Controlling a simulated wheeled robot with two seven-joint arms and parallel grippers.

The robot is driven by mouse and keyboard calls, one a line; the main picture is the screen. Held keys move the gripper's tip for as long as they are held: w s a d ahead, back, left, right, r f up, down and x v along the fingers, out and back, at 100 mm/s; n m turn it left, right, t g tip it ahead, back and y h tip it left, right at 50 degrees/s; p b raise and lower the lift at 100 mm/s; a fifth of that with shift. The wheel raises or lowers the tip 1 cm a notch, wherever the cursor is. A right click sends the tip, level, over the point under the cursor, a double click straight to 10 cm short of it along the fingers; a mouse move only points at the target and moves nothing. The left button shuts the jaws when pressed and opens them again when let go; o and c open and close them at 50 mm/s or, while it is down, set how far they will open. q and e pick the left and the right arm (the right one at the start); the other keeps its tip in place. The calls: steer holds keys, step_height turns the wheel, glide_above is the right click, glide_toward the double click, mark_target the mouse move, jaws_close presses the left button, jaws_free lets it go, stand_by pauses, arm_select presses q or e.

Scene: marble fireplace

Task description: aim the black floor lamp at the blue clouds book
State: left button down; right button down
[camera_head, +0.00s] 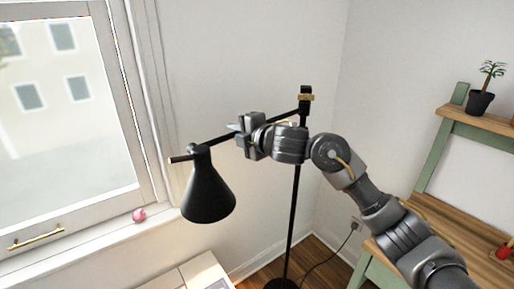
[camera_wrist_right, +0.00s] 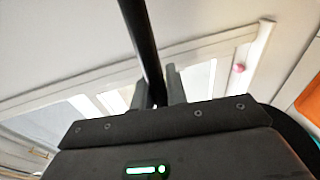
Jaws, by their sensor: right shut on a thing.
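The black floor lamp stands in the middle of the head view, with an upright pole (camera_head: 293,215), a slanted top arm (camera_head: 217,141) and a cone shade (camera_head: 208,196) that hangs with its mouth downward. My right gripper (camera_head: 243,132) is shut on the lamp's top arm, between the shade and the pole. In the right wrist view, the black rod (camera_wrist_right: 143,40) runs between the fingers of my right gripper (camera_wrist_right: 158,82). I cannot make out the blue clouds book; only a sliver of a flat item (camera_head: 220,284) shows at the bottom edge. My left gripper is out of view.
A pale surface (camera_head: 180,278) lies below the shade. A window (camera_head: 60,110) is at the left, with a pink ball (camera_head: 139,214) on its sill. A green shelf with wooden boards (camera_head: 480,119) stands at the right, holding a potted plant (camera_head: 482,100). A cable (camera_head: 338,247) runs to the wall.

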steer(key=shift+w+a+r+m+t+h+b, duration=0.1)
steer(key=shift+w+a+m+t+h+b, duration=0.15)
steer(key=shift+w, duration=0.1)
steer(key=shift+w+a+r+m+t+h+b, duration=0.1)
steer(key=shift+w+m+t+h+b, duration=0.05)
steer(key=shift+w+h, duration=0.15)
steer(key=shift+w+r, duration=0.1)
steer(key=c, duration=1.8)
jaws_free()
steer(key=o, duration=0.4)
steer(key=shift+w+a+f, duration=0.1)
steer(key=shift+w+f, duration=0.05)
steer(key=shift+f, duration=0.1)
